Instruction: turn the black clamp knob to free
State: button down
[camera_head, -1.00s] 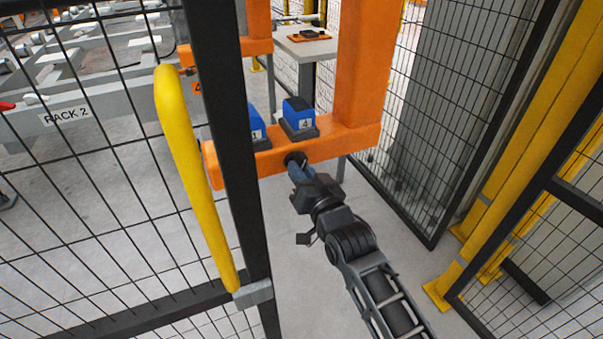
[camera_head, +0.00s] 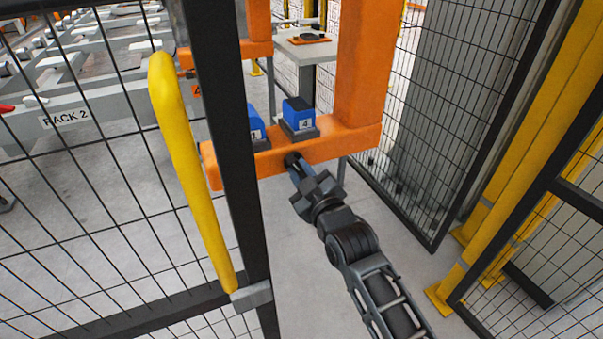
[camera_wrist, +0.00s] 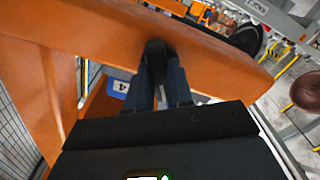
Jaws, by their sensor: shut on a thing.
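The black clamp knob (camera_head: 292,158) sits on the front face of the orange beam (camera_head: 340,143), below the blue block marked 4 (camera_head: 298,113). In the wrist view the knob (camera_wrist: 155,52) stands out from the orange beam (camera_wrist: 100,28), between the two blue-grey fingers. My gripper (camera_head: 297,166) is shut on the knob; its fingers (camera_wrist: 163,80) lie on either side of it. Most of the knob is hidden by the fingers in the head view.
A dark fence post (camera_head: 225,130) with a yellow handle (camera_head: 185,165) stands close on the left. A mesh panel (camera_head: 430,130) and yellow posts (camera_head: 520,130) stand on the right. A second blue block (camera_head: 256,124) sits on the beam, partly behind the post.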

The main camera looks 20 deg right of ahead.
jog(key=shift+n, duration=1.2)
jog(key=c, duration=1)
grip_release()
jog(key=s, duration=0.7)
jog(key=shift+s, duration=0.4)
jog(key=shift+s, duration=0.1)
